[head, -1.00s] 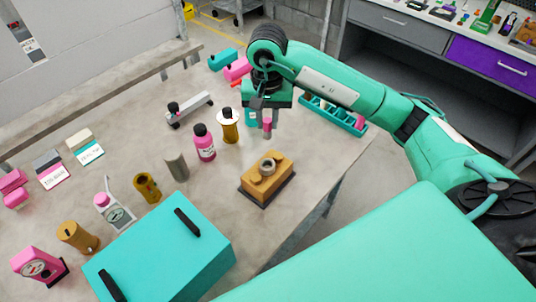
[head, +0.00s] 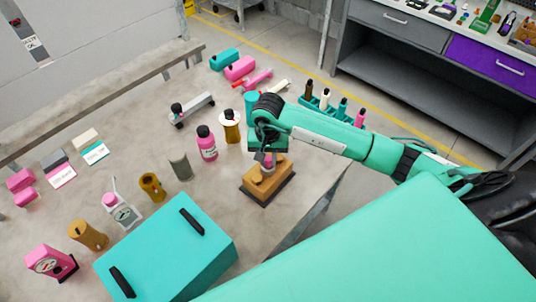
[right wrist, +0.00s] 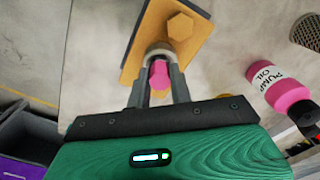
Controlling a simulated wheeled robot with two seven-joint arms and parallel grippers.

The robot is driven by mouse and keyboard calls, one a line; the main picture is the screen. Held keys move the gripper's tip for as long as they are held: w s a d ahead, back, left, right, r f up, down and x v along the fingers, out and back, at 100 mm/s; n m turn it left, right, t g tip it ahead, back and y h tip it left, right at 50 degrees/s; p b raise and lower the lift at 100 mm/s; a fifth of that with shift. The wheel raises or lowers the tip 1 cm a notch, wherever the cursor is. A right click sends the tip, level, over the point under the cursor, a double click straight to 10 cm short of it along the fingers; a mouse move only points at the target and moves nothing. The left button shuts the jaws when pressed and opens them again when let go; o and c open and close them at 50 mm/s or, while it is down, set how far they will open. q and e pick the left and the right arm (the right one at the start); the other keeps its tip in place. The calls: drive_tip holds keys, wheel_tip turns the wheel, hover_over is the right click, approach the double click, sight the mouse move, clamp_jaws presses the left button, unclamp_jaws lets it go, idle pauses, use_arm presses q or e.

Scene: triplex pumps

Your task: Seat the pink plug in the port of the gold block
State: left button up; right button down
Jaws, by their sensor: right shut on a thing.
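The gold block (head: 262,188) stands on a dark base on the table, below my right gripper. In the right wrist view the gold block (right wrist: 140,40) shows a hexagonal boss and a pale ring-shaped port (right wrist: 158,50). My right gripper (head: 267,163) points down over the port, its fingertips close to the ring. It is shut on the pink plug (right wrist: 158,74), which shows between the fingers (right wrist: 160,82) in the right wrist view. The plug's lower end is at the port; how deep it sits is hidden. My left gripper is not in view.
A pink oil bottle (head: 207,145) and a gold bottle (head: 229,127) stand left of the block. A teal rack (head: 330,108) with several upright items is behind my right arm. A teal case (head: 165,250) lies in front at left. The table's right edge is close to the block.

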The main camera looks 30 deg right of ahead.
sight(268, 158)
drive_tip(key=shift+f+b, duration=0.2)
drive_tip(key=shift+b, duration=0.15)
drive_tip(key=c, duration=1.3)
unclamp_jaws()
drive_tip(key=shift+r, duration=0.1)
drive_tip(key=shift+o, duration=0.2)
drive_tip(key=shift+r, duration=0.1)
drive_tip(key=shift+r+p, duration=0.1)
drive_tip(key=shift+p, duration=0.25)
drive_tip(key=shift+w+r+b, duration=0.1)
drive_tip(key=shift+r+b, duration=0.15)
drive_tip(key=shift+b, duration=0.05)
wheel_tip(268, 158, up, 12)
drive_tip(key=b, duration=0.3)
drive_tip(key=shift+f+b, duration=0.25)
drive_tip(key=shift+b, duration=0.15)
